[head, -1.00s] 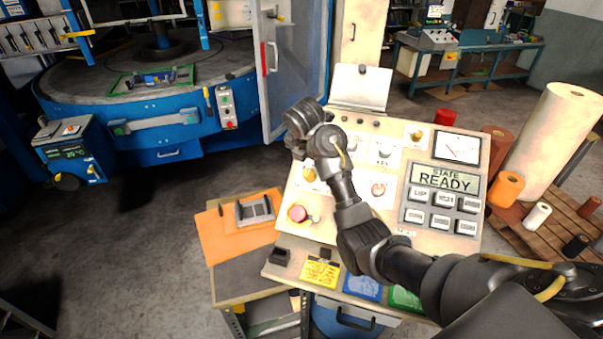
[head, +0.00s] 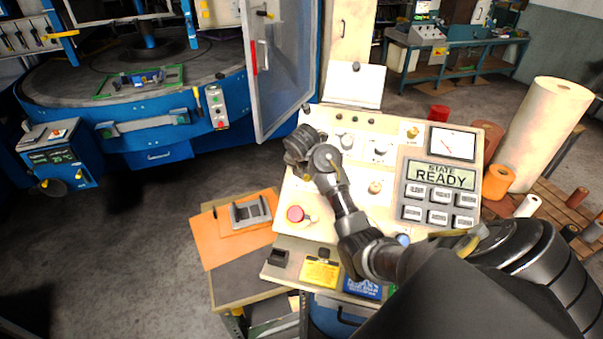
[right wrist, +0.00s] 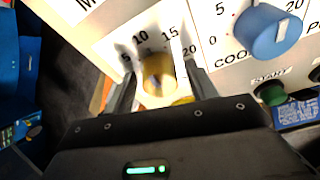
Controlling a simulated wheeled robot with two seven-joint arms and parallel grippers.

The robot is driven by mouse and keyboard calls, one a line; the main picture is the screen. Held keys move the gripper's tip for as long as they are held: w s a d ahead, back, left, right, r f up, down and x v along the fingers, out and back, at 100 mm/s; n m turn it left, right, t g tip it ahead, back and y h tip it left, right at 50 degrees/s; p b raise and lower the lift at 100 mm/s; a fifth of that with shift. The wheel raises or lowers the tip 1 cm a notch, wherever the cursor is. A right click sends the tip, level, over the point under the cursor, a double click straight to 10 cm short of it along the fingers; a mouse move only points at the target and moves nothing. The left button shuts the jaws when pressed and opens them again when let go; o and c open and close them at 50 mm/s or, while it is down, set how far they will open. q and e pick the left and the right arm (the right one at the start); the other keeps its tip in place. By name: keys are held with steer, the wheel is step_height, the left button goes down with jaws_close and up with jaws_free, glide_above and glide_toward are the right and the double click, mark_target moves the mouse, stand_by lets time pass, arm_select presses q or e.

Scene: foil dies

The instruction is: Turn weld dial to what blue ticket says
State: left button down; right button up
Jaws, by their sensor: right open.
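My right gripper (head: 304,148) is over the left part of the sloped control panel (head: 340,225). In the right wrist view the right gripper (right wrist: 158,75) is open, with its fingers on either side of a yellowish dial (right wrist: 157,72). The dial's scale shows 5, 10, 15 and 20. Its name is not readable, so I cannot tell whether it is the weld dial, or whether the fingers touch it. The blue ticket (head: 362,288) lies on the panel's front ledge, partly behind my arm; its writing is too small to read. My left gripper is not in view.
A blue knob (right wrist: 268,30) and a green start button (right wrist: 270,95) are right of the dial. A red button (head: 295,214), a yellow ticket (head: 319,272) and a display reading READY (head: 441,175) are on the console. An open cabinet door (head: 285,70) stands behind.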

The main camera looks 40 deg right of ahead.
steer(key=c, duration=1)
steer(key=shift+m, duration=0.3)
steer(key=m, duration=0.3)
steer(key=shift+f+m+t, duration=0.1)
steer(key=shift+m+t, duration=0.2)
steer(key=shift+t, duration=0.1)
steer(key=m+t, duration=0.1)
steer(key=m, duration=0.7)
steer(key=shift+s+m+t, duration=0.1)
steer(key=shift+m+t, duration=0.2)
steer(key=shift+t, duration=0.1)
steer(key=shift+m+t+h, duration=0.3)
steer(key=shift+m+h, duration=0.2)
steer(key=shift+m, duration=1.8)
